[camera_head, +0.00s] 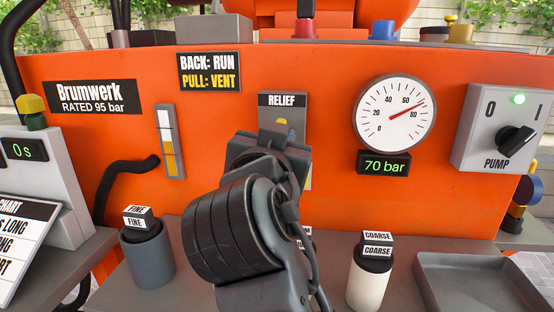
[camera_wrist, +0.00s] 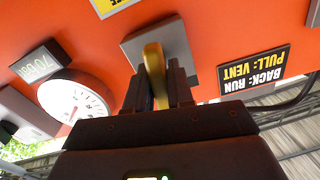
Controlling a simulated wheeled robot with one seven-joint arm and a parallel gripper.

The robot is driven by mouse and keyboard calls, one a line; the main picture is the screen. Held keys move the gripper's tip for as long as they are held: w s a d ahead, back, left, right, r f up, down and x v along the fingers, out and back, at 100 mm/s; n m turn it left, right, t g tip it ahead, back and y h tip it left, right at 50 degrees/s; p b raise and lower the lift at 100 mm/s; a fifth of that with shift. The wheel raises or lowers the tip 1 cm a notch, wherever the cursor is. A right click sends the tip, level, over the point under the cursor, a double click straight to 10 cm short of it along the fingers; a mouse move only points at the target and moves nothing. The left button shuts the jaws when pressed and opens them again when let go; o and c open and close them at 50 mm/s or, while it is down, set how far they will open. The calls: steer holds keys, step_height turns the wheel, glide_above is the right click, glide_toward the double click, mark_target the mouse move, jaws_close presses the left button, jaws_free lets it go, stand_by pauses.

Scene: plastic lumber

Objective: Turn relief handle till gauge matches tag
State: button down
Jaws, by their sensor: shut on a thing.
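The relief handle is yellow and stands out from a grey plate (camera_head: 283,100) marked RELIEF. In the wrist view the handle (camera_wrist: 154,75) sits between the two fingers of my gripper (camera_wrist: 160,88), which is shut on it. In the head view my arm hides most of the handle. The round white gauge (camera_head: 395,112) is right of it, its red needle between 60 and 80. A green readout (camera_head: 384,163) below says 70 bar. A white and yellow label (camera_wrist: 108,6) is cut off at the wrist view's top edge. I cannot read a target value on any tag.
A sign (camera_head: 209,72) reads BACK: RUN, PULL: VENT. The pump switch box (camera_head: 500,128) with a lit green lamp is at the right. A FINE canister (camera_head: 147,258) and a COARSE canister (camera_head: 370,282) stand either side of my arm. An empty grey tray (camera_head: 480,262) lies at the right.

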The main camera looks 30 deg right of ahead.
steer(key=m+b, duration=0.4)
steer(key=shift+f, duration=0.25)
steer(key=shift+s+r+m+b, duration=0.1)
steer(key=shift+r+m+b, duration=0.05)
steer(key=shift+m+b, duration=1.35)
steer(key=c, duration=1.1)
jaws_free()
steer(key=v, duration=0.7)
steer(key=shift+s+a+p, duration=0.2)
steer(key=shift+s+p, duration=0.1)
steer(key=shift+p, duration=0.1)
